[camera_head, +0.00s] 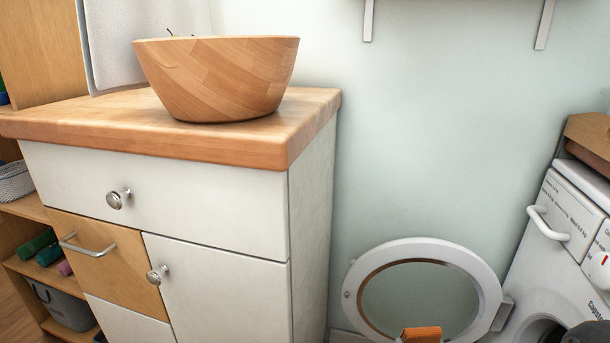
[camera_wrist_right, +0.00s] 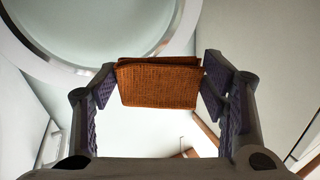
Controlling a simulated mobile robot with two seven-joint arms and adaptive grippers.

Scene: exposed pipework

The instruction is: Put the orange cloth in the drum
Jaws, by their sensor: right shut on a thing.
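The orange cloth (camera_wrist_right: 158,84) is folded and held between the fingertips of my right gripper (camera_wrist_right: 160,78) in the right wrist view. In the head view the cloth (camera_head: 421,334) shows at the bottom edge, in front of the open round door (camera_head: 352,293) of the washing machine. The drum opening (camera_head: 541,332) is partly visible at the bottom right, cut off by the frame edge. The cloth is outside the drum, to the left of the opening. My left gripper is not in view.
The white washing machine (camera_head: 560,255) stands at the right, its door swung open to the left. A white cabinet (camera_head: 215,222) with a wooden top carries a wooden bowl (camera_head: 220,80). Open shelves (camera_head: 25,208) stand at the far left. Bare wall lies between cabinet and machine.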

